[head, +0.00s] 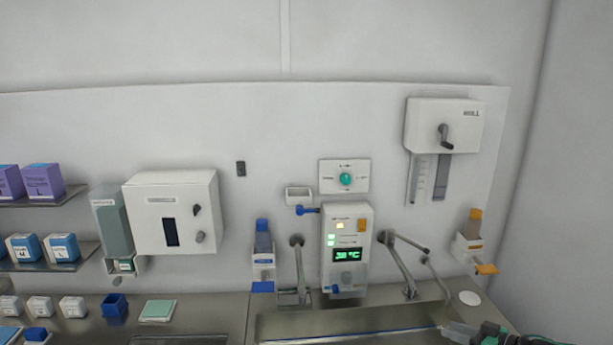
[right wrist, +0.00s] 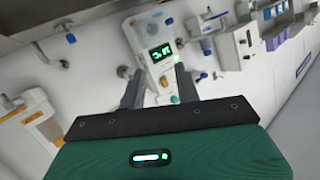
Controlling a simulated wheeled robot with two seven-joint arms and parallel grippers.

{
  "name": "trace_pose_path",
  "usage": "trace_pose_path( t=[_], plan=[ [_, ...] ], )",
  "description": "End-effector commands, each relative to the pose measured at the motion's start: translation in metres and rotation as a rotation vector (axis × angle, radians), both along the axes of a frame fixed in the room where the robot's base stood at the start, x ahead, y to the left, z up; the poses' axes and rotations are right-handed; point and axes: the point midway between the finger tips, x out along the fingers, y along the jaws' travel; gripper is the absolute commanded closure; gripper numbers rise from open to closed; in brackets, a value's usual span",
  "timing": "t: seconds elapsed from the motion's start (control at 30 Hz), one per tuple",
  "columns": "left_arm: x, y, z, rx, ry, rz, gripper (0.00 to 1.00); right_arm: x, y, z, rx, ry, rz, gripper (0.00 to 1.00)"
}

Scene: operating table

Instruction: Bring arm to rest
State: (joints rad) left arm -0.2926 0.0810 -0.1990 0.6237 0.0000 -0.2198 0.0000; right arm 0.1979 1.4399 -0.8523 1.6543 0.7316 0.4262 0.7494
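My right gripper (head: 455,331) shows at the bottom right of the head view, over the right end of the steel sink, with its green body cut off by the frame edge. In the right wrist view its two dark fingers (right wrist: 156,84) stand apart with nothing between them, so it is open and empty. They point toward the wall unit with the green display (right wrist: 161,53), which also shows in the head view (head: 347,250). My left gripper is in neither view.
A steel sink (head: 300,325) with two wall taps runs along the bottom. An orange-topped dispenser (head: 473,228) hangs on the wall near my right gripper.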

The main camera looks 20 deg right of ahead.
Motion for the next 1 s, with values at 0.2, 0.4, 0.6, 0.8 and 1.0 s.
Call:
trace_pose_path(
  t=[0.2,0.4,0.6,0.8,1.0],
  plan=[
    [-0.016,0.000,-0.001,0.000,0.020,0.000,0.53,-0.025,0.137,-0.083,-0.068,0.135,0.089,0.67],
    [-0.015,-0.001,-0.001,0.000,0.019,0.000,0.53,-0.060,0.231,-0.116,-0.157,0.216,0.133,0.67],
    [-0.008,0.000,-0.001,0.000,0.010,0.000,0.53,-0.100,0.289,-0.124,-0.251,0.289,0.128,0.67],
    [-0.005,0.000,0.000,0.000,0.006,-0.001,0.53,-0.139,0.315,-0.118,-0.345,0.391,0.078,0.67],
    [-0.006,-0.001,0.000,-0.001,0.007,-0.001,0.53,-0.182,0.313,-0.109,-0.429,0.543,-0.003,0.67]
  ],
)
